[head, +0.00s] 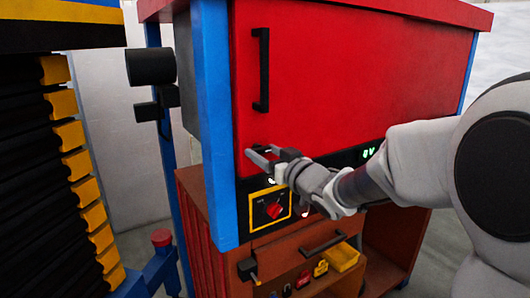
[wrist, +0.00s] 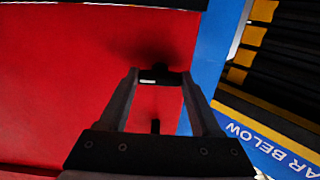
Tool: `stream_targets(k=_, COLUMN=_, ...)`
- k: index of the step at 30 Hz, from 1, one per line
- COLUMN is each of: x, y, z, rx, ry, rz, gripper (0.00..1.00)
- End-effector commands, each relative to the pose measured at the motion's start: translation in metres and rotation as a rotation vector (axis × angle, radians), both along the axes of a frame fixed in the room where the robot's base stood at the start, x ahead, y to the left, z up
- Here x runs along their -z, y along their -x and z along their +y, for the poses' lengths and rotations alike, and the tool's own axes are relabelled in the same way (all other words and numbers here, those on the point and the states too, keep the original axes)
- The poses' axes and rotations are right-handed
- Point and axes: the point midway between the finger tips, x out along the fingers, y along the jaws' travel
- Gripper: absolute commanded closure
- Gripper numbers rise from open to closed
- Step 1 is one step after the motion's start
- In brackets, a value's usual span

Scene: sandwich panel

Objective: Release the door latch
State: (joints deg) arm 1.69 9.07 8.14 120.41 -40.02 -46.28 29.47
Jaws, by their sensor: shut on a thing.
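The red door (head: 350,80) fills the upper front of the cabinet, with a black vertical handle (head: 261,70) near its left edge. My gripper (head: 258,156) is at the door's lower left corner, below the handle. In the wrist view the two fingers reach to the red door (wrist: 60,85), and their tips are at either side of a small black latch (wrist: 161,77). The gripper is shut on this latch. In the head view the fingers and wrist hide most of the latch.
A control panel with a red rotary switch (head: 274,210) sits just below my gripper. A blue post (head: 216,130) borders the door's left side. A yellow bin (head: 341,257) and a drawer handle (head: 322,243) are lower down. A black and yellow bellows stack (head: 50,170) stands at left.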

Motion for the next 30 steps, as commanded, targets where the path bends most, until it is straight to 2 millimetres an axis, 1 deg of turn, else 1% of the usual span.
stream_targets(k=7, x=0.001, y=0.0, z=0.0, rx=0.001, ry=-0.004, rz=0.004, gripper=0.91)
stream_targets(k=8, x=0.001, y=0.0, z=0.0, rx=0.001, ry=-0.004, rz=0.004, gripper=0.31)
stream_targets(k=12, x=0.0, y=0.0, z=0.0, rx=0.0, ry=-0.002, rz=0.002, gripper=0.06)
stream_targets(k=13, x=0.0, y=0.0, z=0.0, rx=0.0, ry=-0.002, rz=0.002, gripper=0.05)
stream_targets(k=23, x=0.0, y=0.002, z=-0.002, rx=0.001, ry=-0.001, rz=0.0, gripper=0.05)
stream_targets(k=26, x=0.0, y=0.009, z=-0.007, rx=0.002, ry=-0.001, rz=-0.002, gripper=0.05)
stream_targets(k=30, x=0.001, y=0.028, z=-0.019, rx=0.003, ry=0.0, rz=-0.002, gripper=0.05)
